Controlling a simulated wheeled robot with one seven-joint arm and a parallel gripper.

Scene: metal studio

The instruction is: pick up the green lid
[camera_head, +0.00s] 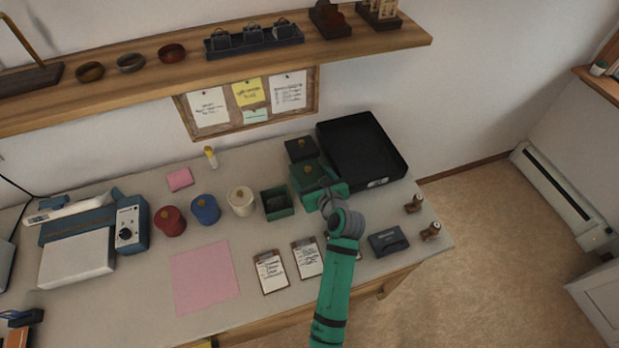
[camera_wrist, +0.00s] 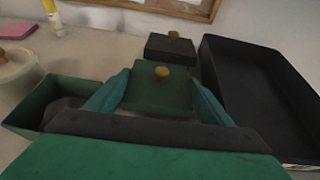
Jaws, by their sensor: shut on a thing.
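The green lid (camera_wrist: 158,92) is a dark green square with a gold knob (camera_wrist: 161,72) on top. In the wrist view it sits between the two fingers of my gripper (camera_wrist: 160,88), which is shut on it. In the head view the lid (camera_head: 306,174) shows just beyond my gripper (camera_head: 322,190), in front of a black lidded box. The open green box (camera_head: 277,204) stands to the left of my gripper, and it also shows at the left of the wrist view (camera_wrist: 62,98). Whether the lid is clear of the table is hidden.
A black lidded box (camera_head: 299,149) stands close behind the lid. A large black tray (camera_head: 361,150) lies close on the right. White (camera_head: 241,202), blue (camera_head: 205,210) and red (camera_head: 170,221) canisters stand to the left. Clipboards (camera_head: 271,272) lie in front. A wooden shelf (camera_head: 215,50) hangs above.

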